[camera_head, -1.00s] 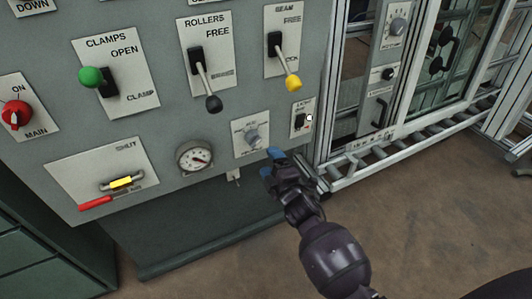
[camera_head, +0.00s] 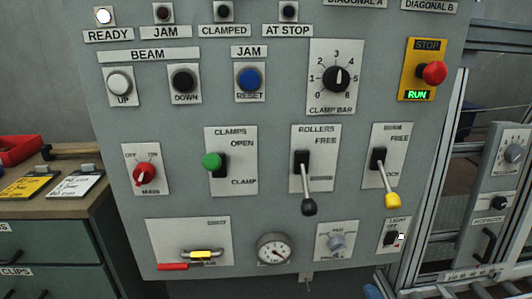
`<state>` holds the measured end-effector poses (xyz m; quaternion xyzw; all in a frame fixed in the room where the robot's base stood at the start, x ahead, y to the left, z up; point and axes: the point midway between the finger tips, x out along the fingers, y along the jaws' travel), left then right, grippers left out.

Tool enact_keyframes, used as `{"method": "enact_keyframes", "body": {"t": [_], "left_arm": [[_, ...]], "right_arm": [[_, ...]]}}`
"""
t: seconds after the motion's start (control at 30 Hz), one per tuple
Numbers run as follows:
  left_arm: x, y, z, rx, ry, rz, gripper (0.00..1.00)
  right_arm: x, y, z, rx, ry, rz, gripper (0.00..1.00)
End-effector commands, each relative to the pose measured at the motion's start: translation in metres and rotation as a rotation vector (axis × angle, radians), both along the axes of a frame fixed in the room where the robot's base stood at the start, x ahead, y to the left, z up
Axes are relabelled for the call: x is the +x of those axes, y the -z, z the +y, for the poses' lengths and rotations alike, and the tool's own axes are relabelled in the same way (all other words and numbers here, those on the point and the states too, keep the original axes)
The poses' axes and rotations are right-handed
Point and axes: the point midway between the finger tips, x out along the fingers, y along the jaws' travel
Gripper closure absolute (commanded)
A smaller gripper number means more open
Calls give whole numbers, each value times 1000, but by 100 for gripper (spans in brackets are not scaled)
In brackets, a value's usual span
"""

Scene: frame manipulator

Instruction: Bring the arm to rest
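Only a blue fingertip of my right gripper (camera_head: 372,291) shows, at the bottom edge of the head view, below the light switch (camera_head: 391,238) on the grey control panel (camera_head: 275,125). The rest of that gripper and its arm are out of the picture, so whether it is open or shut is hidden. The fingertip appears apart from the panel's controls. My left gripper and arm are not in view.
The panel carries a red main knob (camera_head: 145,174), green clamps lever (camera_head: 212,161), black rollers lever (camera_head: 308,205), yellow beam lever (camera_head: 391,199) and red stop button (camera_head: 434,73). A workbench (camera_head: 70,200) stands left; a metal frame (camera_head: 440,200) stands right.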

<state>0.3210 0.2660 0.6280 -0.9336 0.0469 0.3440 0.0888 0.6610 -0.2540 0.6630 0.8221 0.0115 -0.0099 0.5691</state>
Motion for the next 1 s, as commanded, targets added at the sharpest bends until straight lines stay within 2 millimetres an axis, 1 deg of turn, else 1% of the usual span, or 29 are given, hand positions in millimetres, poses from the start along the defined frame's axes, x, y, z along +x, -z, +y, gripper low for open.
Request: {"method": "enact_keyframes", "body": {"t": [0.03, 0.07, 0.1, 0.17, 0.2, 0.27, 0.3, 0.47, 0.5, 0.6, 0.7, 0.9, 0.97, 1.0], "left_arm": [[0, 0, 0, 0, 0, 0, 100], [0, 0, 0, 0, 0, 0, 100], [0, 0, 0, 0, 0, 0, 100], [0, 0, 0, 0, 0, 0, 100], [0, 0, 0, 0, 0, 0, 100], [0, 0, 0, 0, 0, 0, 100], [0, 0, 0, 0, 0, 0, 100], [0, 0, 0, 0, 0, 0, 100], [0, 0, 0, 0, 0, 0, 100], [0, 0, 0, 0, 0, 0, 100], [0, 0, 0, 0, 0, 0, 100], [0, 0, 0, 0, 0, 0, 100], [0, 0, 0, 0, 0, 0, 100], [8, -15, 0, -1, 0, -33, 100]], "right_arm": [[-22, 10, -7, 44, 13, 39, 27], [-34, 15, -10, 76, 21, 59, 27], [-51, 20, -14, 120, 32, 88, 27], [-75, 28, -18, 189, 50, 131, 27], [-92, 32, -21, 233, 63, 161, 27], [-116, 38, -24, 302, 81, 205, 27], [-133, 40, -26, 348, 95, 233, 27], [-199, 48, -28, 535, 159, 356, 27], [-215, 48, -28, 580, 176, 385, 27], [-251, 48, -25, 687, 220, 455, 27], [-281, 45, -22, 777, 259, 514, 27], [-331, 37, -15, 929, 336, 615, 27], [-344, 34, -12, 971, 360, 643, 27], [-339, 24, -12, 980, 353, 624, 27]]}}
